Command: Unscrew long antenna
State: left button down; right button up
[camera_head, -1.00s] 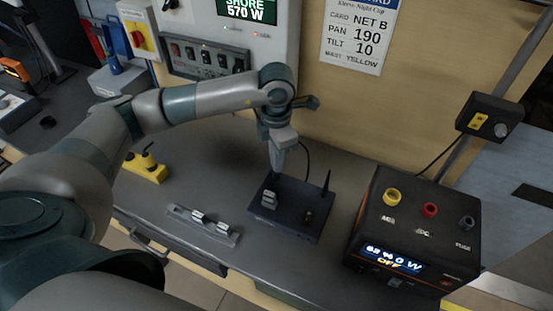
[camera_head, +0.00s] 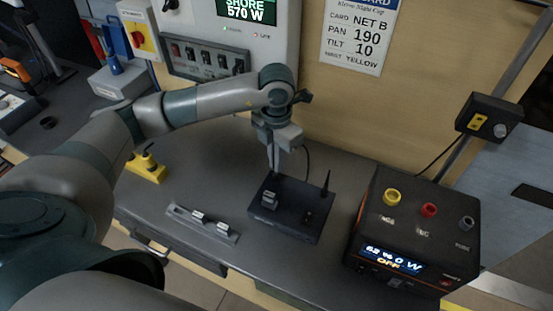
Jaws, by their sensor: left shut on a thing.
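A dark flat radio box (camera_head: 290,226) lies on the grey bench in the head view. A thin black antenna (camera_head: 326,184) stands upright at its back right corner. My left gripper (camera_head: 273,168) points down over the back left corner of the box and is shut on the long antenna, which its fingers almost wholly hide. I cannot tell whether the antenna's foot still touches the box. A small grey connector (camera_head: 269,200) sits on the left of the box's top. My right gripper is not in view.
A black power unit (camera_head: 405,240) with coloured knobs stands right of the box. A grey rail (camera_head: 203,222) with small parts lies front left, and a yellow block (camera_head: 147,168) stands farther left. A cable runs behind the box. The wall and switch panel (camera_head: 205,58) are close behind.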

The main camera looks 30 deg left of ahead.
pick_arm(q)
jog(key=c, duration=2)
grip_release()
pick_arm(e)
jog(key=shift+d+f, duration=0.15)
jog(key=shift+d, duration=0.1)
pick_arm(q)
jog(key=shift+m+b, duration=0.8)
jog(key=shift+b, duration=0.05)
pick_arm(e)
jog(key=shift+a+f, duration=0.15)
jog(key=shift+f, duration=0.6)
pick_arm(q)
jog(key=shift+a, duration=0.1)
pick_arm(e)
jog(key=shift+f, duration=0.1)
